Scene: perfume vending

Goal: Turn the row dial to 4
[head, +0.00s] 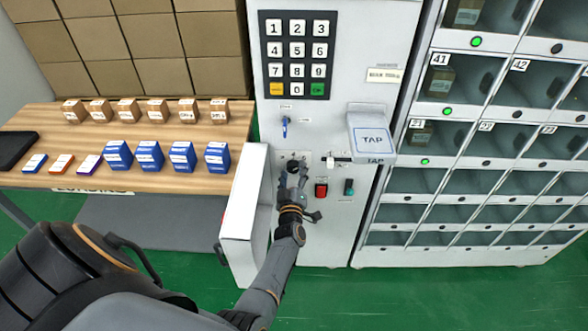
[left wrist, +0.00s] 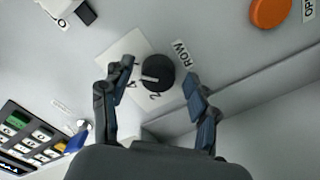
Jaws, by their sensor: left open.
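The row dial is a round black knob (left wrist: 157,73) on a pale square plate, beside a ROW label (left wrist: 181,51). A light mark shows on the knob's left side; digits, among them a 2, show around it, partly covered by a finger. I cannot tell which number it is set to. My left gripper (left wrist: 156,80) is open, one finger on each side of the dial, with gaps visible. In the head view the dial (head: 293,166) is dark and small on the white panel, partly hidden behind my left gripper (head: 291,180). My right gripper is not in view.
An open white door (head: 245,215) stands just left of my left forearm. A keypad (head: 297,55) is above. Boxes stand on the wooden table (head: 50,118) at left.

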